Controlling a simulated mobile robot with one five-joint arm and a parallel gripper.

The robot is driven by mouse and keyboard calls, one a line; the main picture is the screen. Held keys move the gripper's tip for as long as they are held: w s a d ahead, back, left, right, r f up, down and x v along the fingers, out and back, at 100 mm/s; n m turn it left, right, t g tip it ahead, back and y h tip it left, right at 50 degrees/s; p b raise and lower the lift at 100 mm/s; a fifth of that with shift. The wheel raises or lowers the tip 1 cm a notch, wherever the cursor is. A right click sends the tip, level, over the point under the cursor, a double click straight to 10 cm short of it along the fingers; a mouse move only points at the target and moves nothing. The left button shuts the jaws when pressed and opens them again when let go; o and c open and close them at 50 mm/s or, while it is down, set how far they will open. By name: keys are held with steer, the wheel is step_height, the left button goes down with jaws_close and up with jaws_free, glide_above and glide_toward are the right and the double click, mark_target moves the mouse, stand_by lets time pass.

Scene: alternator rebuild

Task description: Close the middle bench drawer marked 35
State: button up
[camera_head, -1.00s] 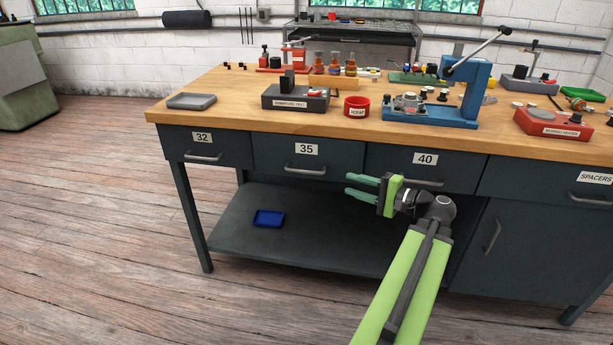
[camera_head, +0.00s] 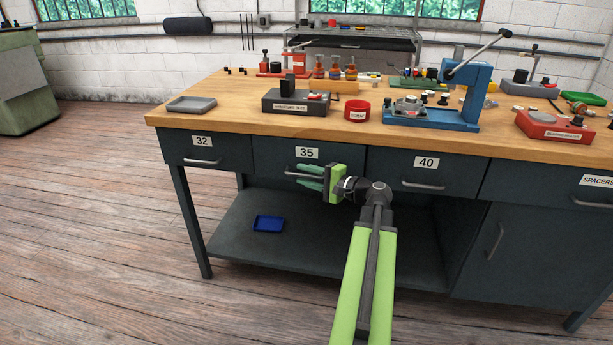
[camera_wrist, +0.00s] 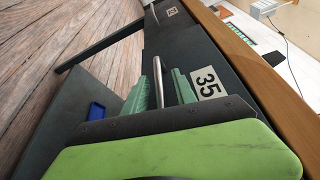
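The drawer marked 35 (camera_head: 335,172) is a dark grey front under the wooden top, between the drawers marked 32 and 40. Its front looks about level with its neighbours, with no clear gap visible. Its metal bar handle (camera_wrist: 160,80) lies between my finger pads in the wrist view, and its left part (camera_head: 290,174) shows in the head view. My gripper (camera_head: 307,177) is at this handle, its green fingers apart above and below the bar. The gripper also shows in the wrist view (camera_wrist: 168,85). I cannot tell whether the fingers touch the handle.
Drawer 32 (camera_head: 225,149) is to the left, drawer 40 (camera_head: 395,168) and the spacers drawer (camera_head: 530,183) to the right. A blue tray (camera_head: 268,223) lies on the lower shelf (camera_head: 230,245). Tools stand on the bench top (camera_head: 230,100). Floor in front is clear.

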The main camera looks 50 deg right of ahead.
steer(key=shift+c, duration=0.3)
jaws_close()
stand_by(1.1)
